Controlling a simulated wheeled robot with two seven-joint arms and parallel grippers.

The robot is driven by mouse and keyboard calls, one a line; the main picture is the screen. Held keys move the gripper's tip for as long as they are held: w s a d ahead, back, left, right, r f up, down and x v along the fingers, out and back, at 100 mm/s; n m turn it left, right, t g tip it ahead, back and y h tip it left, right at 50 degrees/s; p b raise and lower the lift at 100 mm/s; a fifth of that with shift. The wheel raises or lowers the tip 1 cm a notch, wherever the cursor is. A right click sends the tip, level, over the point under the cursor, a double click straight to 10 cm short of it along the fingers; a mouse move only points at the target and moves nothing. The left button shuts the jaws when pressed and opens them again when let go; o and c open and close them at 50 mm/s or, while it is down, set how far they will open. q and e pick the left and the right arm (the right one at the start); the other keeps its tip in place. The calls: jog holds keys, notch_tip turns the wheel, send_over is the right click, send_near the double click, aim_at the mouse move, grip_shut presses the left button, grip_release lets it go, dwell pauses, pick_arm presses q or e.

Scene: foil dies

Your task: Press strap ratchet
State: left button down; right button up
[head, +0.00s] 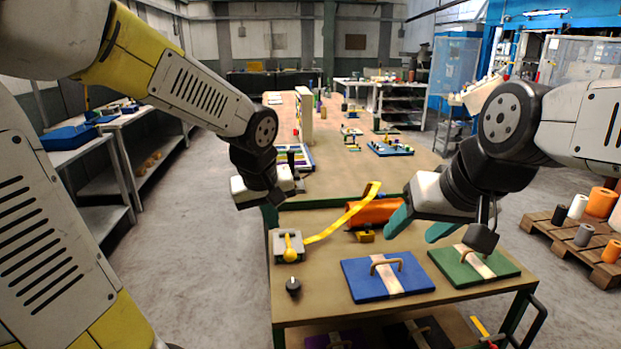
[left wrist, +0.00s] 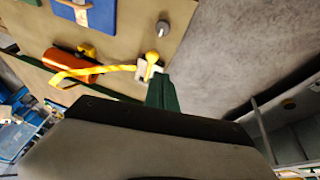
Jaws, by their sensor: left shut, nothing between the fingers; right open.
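The strap ratchet is a small grey block (head: 289,244) with a yellow ball-ended lever (head: 290,254), near the table's left edge. A yellow strap (head: 340,219) runs from it up over an orange roll (head: 376,212). My left gripper (head: 270,214) is shut and empty, above and behind the ratchet, apart from it. In the left wrist view its green fingers (left wrist: 161,92) point toward the ratchet's grey block (left wrist: 143,72) and yellow ball (left wrist: 152,57). My right gripper (head: 418,227) is open and empty, its teal fingers spread right of the roll.
A blue plate (head: 360,282) and a green plate (head: 450,270), each with a handle, lie at the table's front right. A dark round knob (head: 293,286) stands in front of the ratchet. A small yellow block (head: 365,236) sits before the roll.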

pick_arm(q)
jog(key=s+a+r+m+h, duration=0.1)
jog(key=s+r+m, duration=0.1)
jog(key=s, duration=0.4)
jog(key=s+a+r+m+t, duration=0.1)
jog(key=s+a+r+m, duration=0.1)
jog(key=s+r, duration=0.2)
jog(key=s, duration=0.2)
jog(key=shift+s+r+t+h, duration=0.3)
jog(key=shift+s+r+h, duration=0.05)
jog(key=shift+r+h, duration=0.05)
